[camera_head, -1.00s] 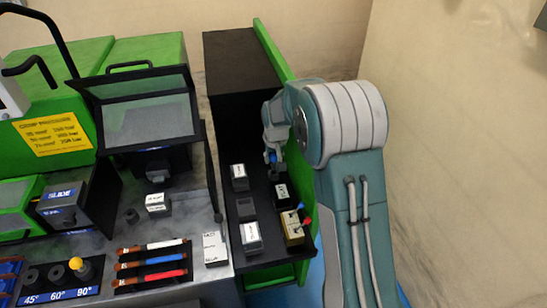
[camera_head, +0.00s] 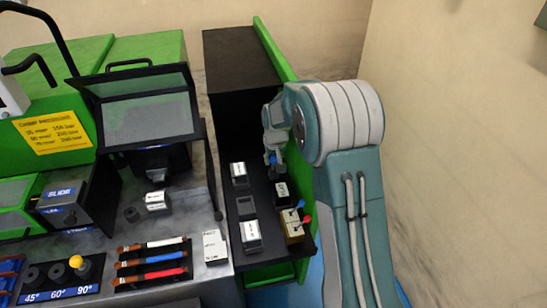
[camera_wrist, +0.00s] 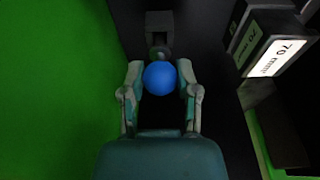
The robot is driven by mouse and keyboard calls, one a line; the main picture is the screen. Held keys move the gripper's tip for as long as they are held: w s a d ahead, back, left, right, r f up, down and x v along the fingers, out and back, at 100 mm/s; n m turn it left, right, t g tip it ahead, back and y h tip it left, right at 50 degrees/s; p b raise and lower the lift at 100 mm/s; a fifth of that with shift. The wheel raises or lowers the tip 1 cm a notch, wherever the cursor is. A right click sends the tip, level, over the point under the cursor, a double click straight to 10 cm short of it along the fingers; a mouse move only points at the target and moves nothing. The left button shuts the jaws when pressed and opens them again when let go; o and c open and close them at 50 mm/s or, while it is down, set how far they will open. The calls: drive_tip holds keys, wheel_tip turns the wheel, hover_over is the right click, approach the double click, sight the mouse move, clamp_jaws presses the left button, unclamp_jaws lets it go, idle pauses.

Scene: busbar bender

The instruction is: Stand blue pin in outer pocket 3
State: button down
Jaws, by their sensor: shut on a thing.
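The blue pin (camera_wrist: 160,78) shows its round blue head between my gripper's fingers in the wrist view. In the head view it is a small blue spot (camera_head: 272,158). My gripper (camera_wrist: 160,92) is shut on it, with one finger at each side. A dark block with a round socket (camera_wrist: 159,35) lies just beyond the pin in the wrist view. The pin's lower part is hidden by its head, so I cannot tell whether it touches the socket. I cannot read any pocket number.
A block labelled 70 mm (camera_wrist: 277,57) stands right of the pin. A green wall (camera_wrist: 50,90) is at left. In the head view, several blocks stand on the dark shelf, including a tan one (camera_head: 293,230) with red and blue knobs. A green panel (camera_head: 272,50) rises behind my arm.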

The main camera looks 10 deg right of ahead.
drive_tip(key=shift+f, duration=1)
drive_tip(key=shift+c, duration=1.3)
unclamp_jaws()
drive_tip(key=shift+r, duration=0.1)
wheel_tip(320, 180, up, 11)
drive_tip(key=s, duration=0.2)
drive_tip(key=shift+s+r, duration=0.15)
drive_tip(key=shift+r, duration=0.05)
drive_tip(key=s+r+t, duration=0.2)
drive_tip(key=s+r, duration=1)
drive_tip(key=s, duration=0.4)
drive_tip(key=s+t, duration=0.1)
drive_tip(key=s, duration=1.5)
drive_tip(key=shift+s, duration=0.2)
